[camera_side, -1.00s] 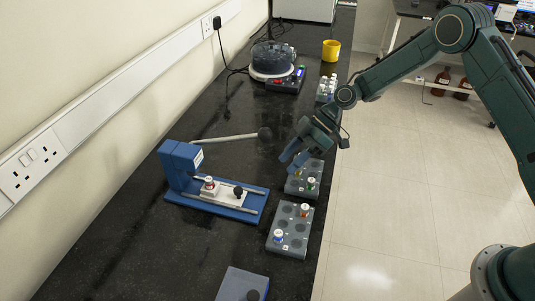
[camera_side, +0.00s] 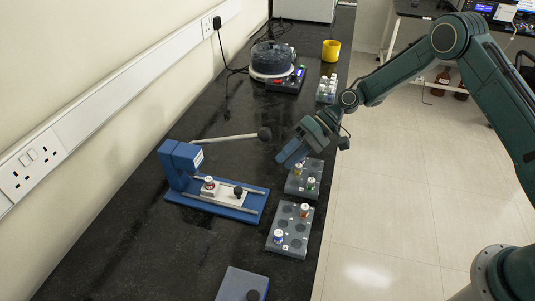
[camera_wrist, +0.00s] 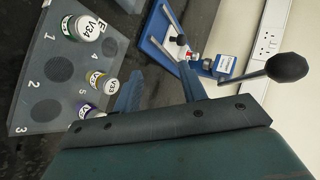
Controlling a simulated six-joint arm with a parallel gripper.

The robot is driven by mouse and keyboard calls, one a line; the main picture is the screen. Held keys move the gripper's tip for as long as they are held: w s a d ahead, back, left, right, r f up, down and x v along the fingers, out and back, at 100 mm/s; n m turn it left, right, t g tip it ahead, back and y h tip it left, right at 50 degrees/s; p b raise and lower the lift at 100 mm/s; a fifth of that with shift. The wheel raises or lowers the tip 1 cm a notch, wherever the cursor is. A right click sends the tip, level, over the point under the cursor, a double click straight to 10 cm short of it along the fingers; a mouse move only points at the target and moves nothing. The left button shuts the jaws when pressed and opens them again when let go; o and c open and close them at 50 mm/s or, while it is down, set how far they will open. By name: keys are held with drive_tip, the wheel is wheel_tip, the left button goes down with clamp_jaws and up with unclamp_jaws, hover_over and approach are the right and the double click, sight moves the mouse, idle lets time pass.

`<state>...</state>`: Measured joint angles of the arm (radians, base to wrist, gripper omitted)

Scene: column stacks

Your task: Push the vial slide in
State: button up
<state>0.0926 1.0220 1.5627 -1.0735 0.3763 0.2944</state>
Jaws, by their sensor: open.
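The vial slide (camera_side: 224,194) is a pale carriage on two rails of a blue device (camera_side: 183,160). The slide sits partway along the rails, outside the device's upright housing. My gripper (camera_side: 287,158) hangs right of the device, above the far end of a grey rack, apart from the slide.
A lever with a black ball (camera_side: 265,134) reaches out behind the device, near my gripper. Two grey racks (camera_side: 274,244) with capped vials stand right of the device.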

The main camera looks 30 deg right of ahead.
sight(241, 188)
drive_tip(key=m, duration=0.5)
drive_tip(key=shift+r+y, duration=0.15)
drive_tip(key=shift+y, duration=0.25)
drive_tip(key=m, duration=0.5)
drive_tip(key=shift+r+y, duration=0.2)
drive_tip(key=shift+y, duration=0.1)
drive_tip(key=m, duration=0.5)
drive_tip(key=shift+r+y, duration=0.2)
drive_tip(key=shift+y, duration=0.1)
drive_tip(key=m, duration=0.4)
drive_tip(key=shift+r+m+y, duration=0.2)
drive_tip(key=shift+m+y, duration=0.1)
drive_tip(key=shift+a, duration=0.1)
drive_tip(key=x, duration=1.3)
drive_tip(key=shift+a+f, duration=0.2)
clamp_jaws()
